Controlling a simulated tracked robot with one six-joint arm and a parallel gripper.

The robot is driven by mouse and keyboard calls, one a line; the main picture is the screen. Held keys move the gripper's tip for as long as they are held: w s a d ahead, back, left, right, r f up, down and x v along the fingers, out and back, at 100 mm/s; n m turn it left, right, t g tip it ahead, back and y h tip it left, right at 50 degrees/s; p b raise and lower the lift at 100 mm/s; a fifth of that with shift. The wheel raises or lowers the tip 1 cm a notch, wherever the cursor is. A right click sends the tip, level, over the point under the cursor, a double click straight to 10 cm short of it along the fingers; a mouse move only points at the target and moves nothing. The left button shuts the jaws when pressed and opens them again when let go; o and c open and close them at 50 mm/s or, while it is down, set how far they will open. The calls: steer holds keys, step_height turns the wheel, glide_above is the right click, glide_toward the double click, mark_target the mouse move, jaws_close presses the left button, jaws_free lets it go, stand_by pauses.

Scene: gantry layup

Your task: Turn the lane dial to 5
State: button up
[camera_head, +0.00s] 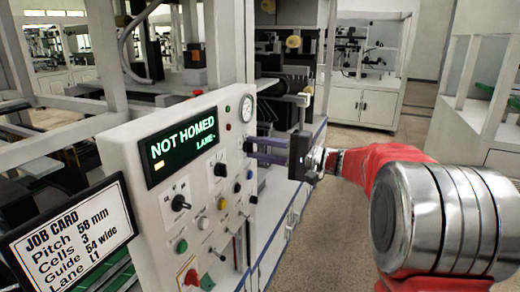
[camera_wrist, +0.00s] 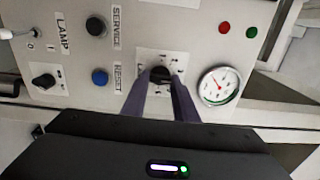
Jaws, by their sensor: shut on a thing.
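The lane dial (camera_wrist: 160,73) is a small black knob on a white square plate with small marks around it, too small to read. My gripper (camera_wrist: 160,82) is shut on the dial, with one dark finger on each side of it in the wrist view. In the head view my gripper (camera_head: 251,148) reaches the panel's right side from the right, and its fingers largely hide the dial. The display (camera_head: 181,146) reads "NOT HOMED", with "LANE" and a dash below.
The control panel (camera_head: 150,200) carries other knobs, buttons and a red knob (camera_head: 192,277). A gauge (camera_wrist: 216,85) is close beside the dial; a blue reset button (camera_wrist: 99,76) is on the other side. A job card (camera_head: 70,235) reading "Lane L1" stands front left.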

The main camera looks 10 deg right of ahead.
steer(key=m, duration=0.6)
steer(key=f+m, duration=0.1)
steer(key=m, duration=0.3)
steer(key=shift+s+a, duration=0.1)
steer(key=shift+a, duration=0.05)
stand_by(0.4)
steer(key=o, duration=1.1)
steer(key=shift+r, duration=0.1)
steer(key=shift+c, duration=0.2)
steer(key=shift+r, duration=0.1)
steer(key=v, duration=1.3)
steer(key=shift+s+d, duration=0.2)
steer(key=shift+d, duration=0.2)
